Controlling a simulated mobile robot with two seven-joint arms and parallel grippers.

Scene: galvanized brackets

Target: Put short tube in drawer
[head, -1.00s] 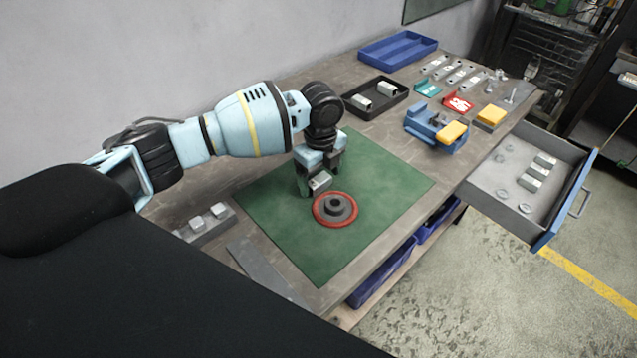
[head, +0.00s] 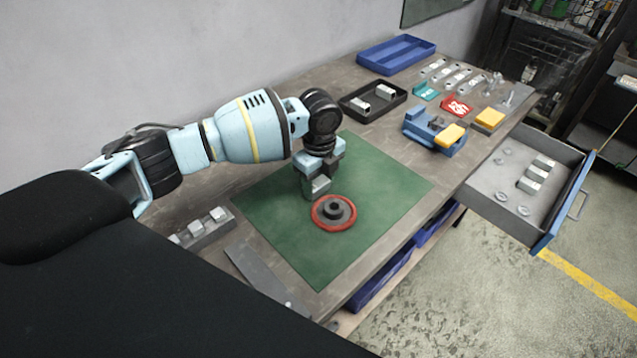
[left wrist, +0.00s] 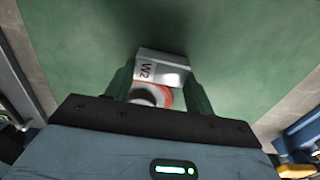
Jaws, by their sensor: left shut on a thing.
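My left gripper (head: 318,188) is low over the green mat, just behind a red-rimmed round disc with a dark hub (head: 334,211). It is shut on a short grey metal tube; in the left wrist view the tube (left wrist: 162,68) shows a "W2" label between the fingers. The fingers partly hide the tube in the head view. The disc also shows in part behind the fingers in the wrist view. The open drawer (head: 497,206) is at the right, with a blue front; several light tubes and rings lie in it. My right gripper is out of view.
A black tray (head: 350,108) holds two short tubes. A blue tray (head: 397,55), a blue fixture with a yellow block (head: 432,130), and red and teal brackets stand at the back right. A grey block with pegs (head: 204,229) is at the left. The mat's right side is clear.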

